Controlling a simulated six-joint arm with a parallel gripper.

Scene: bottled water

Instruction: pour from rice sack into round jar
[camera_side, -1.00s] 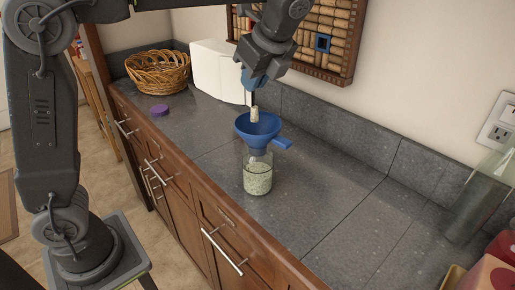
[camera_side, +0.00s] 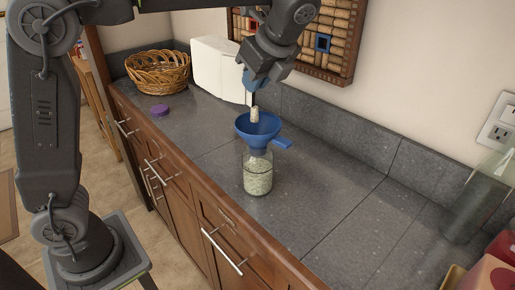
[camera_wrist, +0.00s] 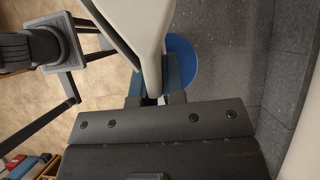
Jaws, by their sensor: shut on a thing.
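The white rice sack (camera_side: 219,70) is tilted with its lower right corner near the funnel, and it also fills the upper middle of the wrist view (camera_wrist: 135,30). My gripper (camera_side: 252,82) is shut on it; the wrist view shows the fingers (camera_wrist: 152,98) on either side of it. A short pale stream of rice (camera_side: 254,115) drops into the blue funnel (camera_side: 258,128). The funnel sits in the mouth of the clear round jar (camera_side: 257,172), which stands upright on the counter. Pale rice fills much of the jar.
A wicker basket (camera_side: 158,72) and a purple lid (camera_side: 160,110) lie on the grey counter (camera_side: 325,200) at the left. A glass vessel (camera_side: 478,205) and red items (camera_side: 498,270) stand at the right. The counter right of the jar is clear.

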